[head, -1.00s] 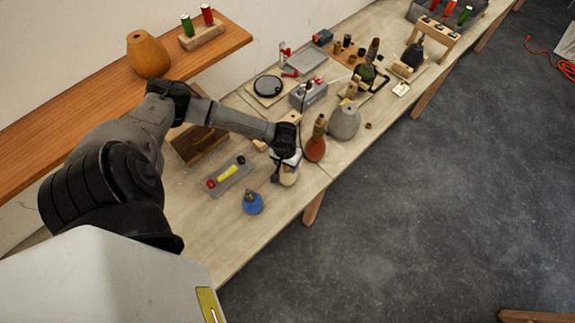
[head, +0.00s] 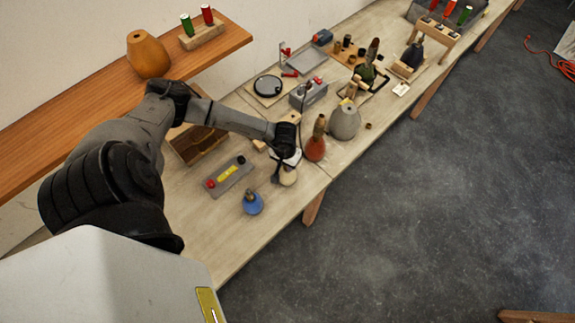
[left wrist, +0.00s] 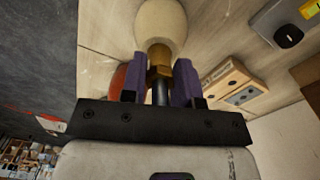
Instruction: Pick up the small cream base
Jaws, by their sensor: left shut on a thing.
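The small cream base (head: 287,178) is on the workbench's front part in the head view, partly hidden by my left gripper (head: 283,165) above it. In the left wrist view the rounded cream base (left wrist: 160,25) has a brass-coloured neck (left wrist: 160,58). The purple fingers of my left gripper (left wrist: 160,85) are closed on either side of that neck. I cannot tell whether the base touches the bench. My right gripper is in neither view.
A red-brown base (head: 315,148) stands close to the right and a grey one (head: 344,121) beyond it. A blue base (head: 252,202) stands to the left, near a grey tray (head: 229,175). A wooden shelf (head: 100,90) runs along the wall.

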